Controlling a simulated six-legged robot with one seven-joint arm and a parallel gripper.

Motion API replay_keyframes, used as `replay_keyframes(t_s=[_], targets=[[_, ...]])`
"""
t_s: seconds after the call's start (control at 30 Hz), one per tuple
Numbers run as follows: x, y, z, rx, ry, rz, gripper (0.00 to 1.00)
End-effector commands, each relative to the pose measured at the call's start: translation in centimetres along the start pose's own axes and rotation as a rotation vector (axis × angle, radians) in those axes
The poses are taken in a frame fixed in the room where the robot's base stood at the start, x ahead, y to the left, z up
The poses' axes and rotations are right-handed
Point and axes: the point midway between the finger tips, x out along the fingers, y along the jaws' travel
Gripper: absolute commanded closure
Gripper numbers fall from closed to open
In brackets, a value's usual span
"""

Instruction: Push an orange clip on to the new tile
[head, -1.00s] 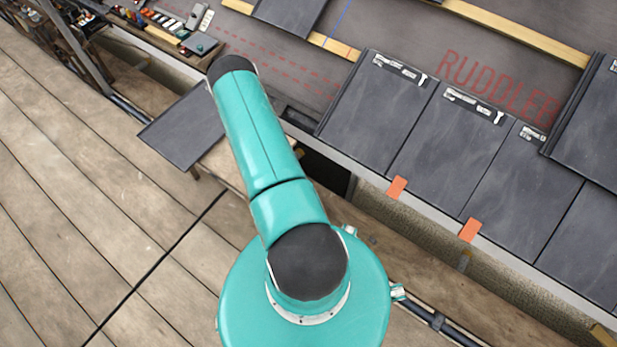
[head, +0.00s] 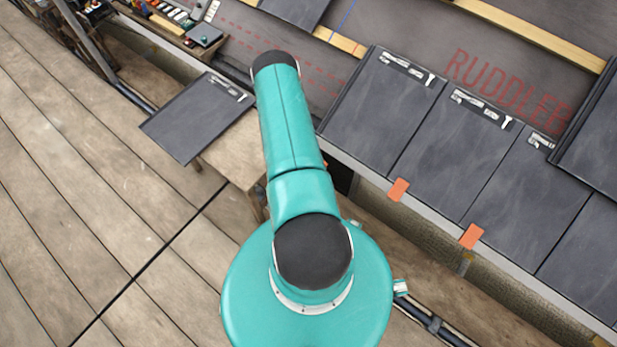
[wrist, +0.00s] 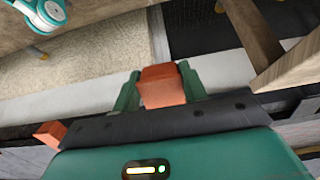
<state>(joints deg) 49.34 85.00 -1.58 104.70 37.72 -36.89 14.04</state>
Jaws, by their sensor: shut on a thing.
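In the wrist view my gripper (wrist: 161,90) has its green fingers closed on an orange clip (wrist: 162,86). In the head view my arm hides the gripper, but a sliver of orange (head: 324,164) shows beside it near the eave. The leftmost laid tile (head: 385,115), dark grey, lies just right of my arm. An orange clip (head: 398,189) sits at the lower edge between it and its neighbour tile (head: 455,165); another orange clip (head: 471,236) is further right. A second orange clip (wrist: 50,133) shows at left in the wrist view. Whether the held clip touches the tile is unclear.
A loose dark tile (head: 190,125) lies on a wooden stand (head: 237,150) left of my arm. A tray of tools (head: 175,22) is at the upper left. Wooden battens (head: 530,32) cross the roof. The plank deck (head: 80,190) is clear at left.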

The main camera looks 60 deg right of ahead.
Motion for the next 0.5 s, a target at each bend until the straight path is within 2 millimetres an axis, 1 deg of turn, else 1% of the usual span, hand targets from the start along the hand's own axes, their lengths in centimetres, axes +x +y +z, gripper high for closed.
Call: replay_keyframes(t_s=[0.4,0.5], targets=[[3.0,0.1,-2.9,0.003,0.001,0.001,0.98],[3.4,0.0,-3.7,0.000,0.003,0.000,0.98]])
